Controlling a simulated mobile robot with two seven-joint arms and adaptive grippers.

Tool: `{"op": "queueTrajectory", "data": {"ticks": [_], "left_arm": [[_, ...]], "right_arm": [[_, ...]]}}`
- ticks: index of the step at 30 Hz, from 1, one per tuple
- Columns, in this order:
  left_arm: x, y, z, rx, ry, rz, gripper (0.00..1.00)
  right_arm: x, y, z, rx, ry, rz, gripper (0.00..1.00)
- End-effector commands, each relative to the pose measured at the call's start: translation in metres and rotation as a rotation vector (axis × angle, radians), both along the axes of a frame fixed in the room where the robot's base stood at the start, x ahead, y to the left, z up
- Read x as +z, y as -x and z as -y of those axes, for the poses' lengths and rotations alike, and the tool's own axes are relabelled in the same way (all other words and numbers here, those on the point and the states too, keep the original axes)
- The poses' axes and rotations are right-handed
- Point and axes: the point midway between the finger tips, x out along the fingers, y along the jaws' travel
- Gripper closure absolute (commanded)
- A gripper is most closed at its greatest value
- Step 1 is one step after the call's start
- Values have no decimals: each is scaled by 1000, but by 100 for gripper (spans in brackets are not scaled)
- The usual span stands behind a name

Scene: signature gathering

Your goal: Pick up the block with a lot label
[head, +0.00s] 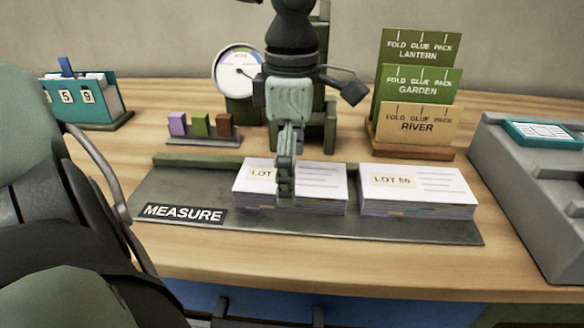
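Two white blocks, like stacks of paper with coloured lower edges, lie side by side on the grey measuring board (430,231). The right block (425,199) has a cream label reading "LOT 56". The left block (325,190) has a cream label reading "LOT", its number hidden behind my gripper. My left gripper (286,182) points down from above over the left block's label, its lower tip overlapping the block's front edge. I see it edge-on, so I cannot tell its opening or whether it touches the block. My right gripper is out of view.
A round dial (232,78) stands behind the gripper. Small coloured blocks (201,124) stand at the back left, near a teal number box (85,100). Signs (416,122) stand behind the right block. A grey tray unit (520,185) is at right. My arm fills the left foreground.

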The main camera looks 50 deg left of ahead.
Motion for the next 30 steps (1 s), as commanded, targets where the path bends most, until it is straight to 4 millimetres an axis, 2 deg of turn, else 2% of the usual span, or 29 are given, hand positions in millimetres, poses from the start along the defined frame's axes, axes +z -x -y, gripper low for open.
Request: {"op": "queueTrajectory", "data": {"ticks": [5,21,30], "left_arm": [[0,0,0,0,1,1,3],[1,-1,0,0,0,3,68],[4,-1,0,0,0,4,68]], "right_arm": [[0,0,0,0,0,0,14],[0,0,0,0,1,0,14],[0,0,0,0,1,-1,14]]}}
